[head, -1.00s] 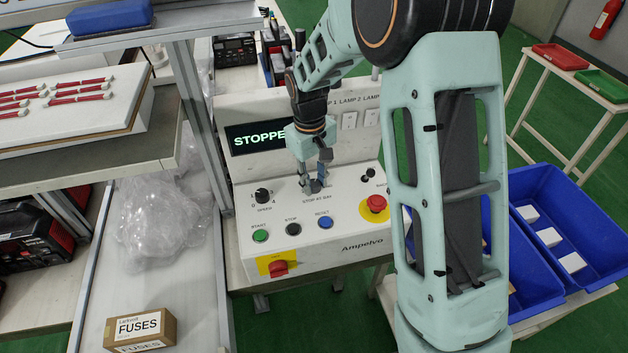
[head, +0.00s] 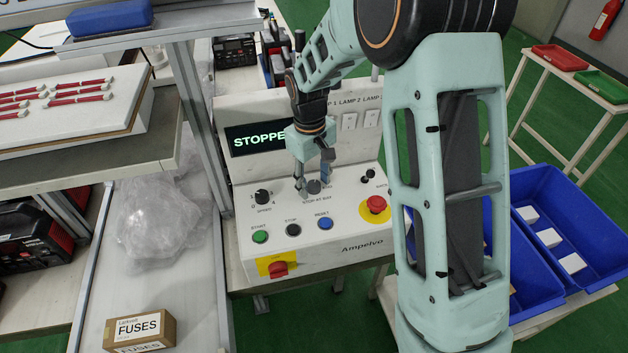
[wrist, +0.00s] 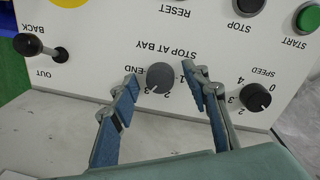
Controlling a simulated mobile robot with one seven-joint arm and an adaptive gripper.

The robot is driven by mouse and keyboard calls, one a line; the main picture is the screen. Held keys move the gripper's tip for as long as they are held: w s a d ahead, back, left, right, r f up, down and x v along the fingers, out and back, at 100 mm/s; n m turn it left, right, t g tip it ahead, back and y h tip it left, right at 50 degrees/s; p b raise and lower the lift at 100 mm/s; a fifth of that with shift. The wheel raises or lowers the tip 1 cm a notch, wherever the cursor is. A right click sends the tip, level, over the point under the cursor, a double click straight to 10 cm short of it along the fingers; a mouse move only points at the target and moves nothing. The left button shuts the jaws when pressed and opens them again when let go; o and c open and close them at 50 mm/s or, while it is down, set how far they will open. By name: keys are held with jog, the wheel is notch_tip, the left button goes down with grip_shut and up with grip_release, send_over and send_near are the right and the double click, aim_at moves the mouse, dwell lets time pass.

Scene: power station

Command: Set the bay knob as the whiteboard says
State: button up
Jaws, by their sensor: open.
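The bay knob (wrist: 160,77) is a round dark grey knob on the control panel, above the printed label STOP AT BAY, which reads upside down in the wrist view. Marks 1, 2, 3 and END are printed around it; I cannot tell surely which one it points at. My gripper (wrist: 163,84) is open, with one finger on each side of the knob and visible gaps between them. In the head view my gripper (head: 313,182) is right at the bay knob (head: 313,187). The whiteboard is not in view.
The speed knob (wrist: 255,97) is close beside one finger. The black-knobbed OUT/BACK lever (wrist: 28,45) is on the other side. START (head: 260,236), STOP (head: 293,230) and RESET (head: 325,224) buttons and a red emergency button (head: 376,204) are nearby. The display (head: 258,139) reads STOPPE, then is covered.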

aim_at(312, 186)
notch_tip(312, 186, up, 12)
jog(key=shift+s+a, duration=0.2)
jog(key=shift+a, duration=0.1)
dwell(0.5)
